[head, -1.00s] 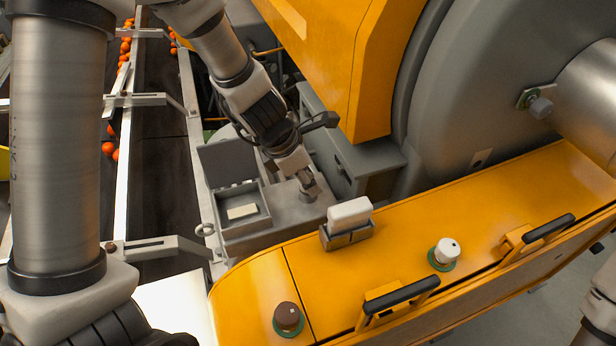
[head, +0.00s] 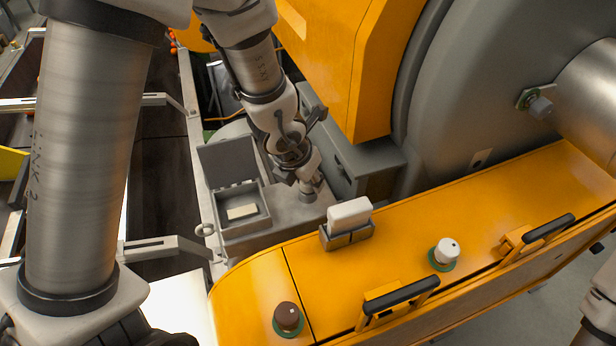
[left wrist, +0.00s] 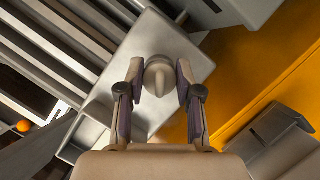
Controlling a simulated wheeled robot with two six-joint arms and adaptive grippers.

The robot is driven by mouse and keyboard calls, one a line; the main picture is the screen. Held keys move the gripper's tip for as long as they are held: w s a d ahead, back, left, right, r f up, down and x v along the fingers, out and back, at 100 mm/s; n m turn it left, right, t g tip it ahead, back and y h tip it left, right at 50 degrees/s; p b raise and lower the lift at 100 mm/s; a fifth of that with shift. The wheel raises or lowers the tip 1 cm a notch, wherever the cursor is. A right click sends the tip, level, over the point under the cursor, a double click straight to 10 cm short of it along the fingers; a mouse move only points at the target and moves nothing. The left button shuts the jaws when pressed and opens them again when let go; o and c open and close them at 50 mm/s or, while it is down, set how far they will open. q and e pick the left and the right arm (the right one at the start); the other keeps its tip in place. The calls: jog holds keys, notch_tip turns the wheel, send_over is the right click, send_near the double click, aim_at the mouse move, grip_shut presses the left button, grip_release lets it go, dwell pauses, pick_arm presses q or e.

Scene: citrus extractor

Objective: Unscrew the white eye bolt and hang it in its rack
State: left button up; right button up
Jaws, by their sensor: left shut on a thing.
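My left gripper (head: 304,181) points down at the grey bench plate and is shut on a pale, grey-white eye bolt. The bolt shows as a small knob (head: 308,192) in the head view, under the fingers. In the left wrist view the eye bolt (left wrist: 158,76) stands between the two fingers of the left gripper (left wrist: 157,90), with its eye seen nearly edge-on. Its thread is hidden, so I cannot tell how deep it sits. I cannot make out its rack for certain. My right gripper is out of view.
A grey open-lidded box (head: 262,222) with a pale block stands left of the gripper. A small metal ring (head: 205,230) sits at the bench edge. The yellow panel (head: 400,245) in front carries a white block (head: 349,213), knobs and black handles. A yellow housing (head: 345,70) rises behind.

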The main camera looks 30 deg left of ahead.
pick_arm(q)
jog(key=o, duration=0.6)
jog(key=shift+o, duration=0.2)
jog(key=shift+m+h, duration=0.5)
jog(key=shift+m, duration=0.6)
jog(key=shift+a+m+h, duration=0.1)
jog(key=shift+m+h, duration=0.2)
jog(key=shift+m, duration=0.4)
jog(key=shift+m+g+h, duration=0.3)
jog(key=shift+m+h, duration=0.1)
jog(key=shift+m, duration=1.4)
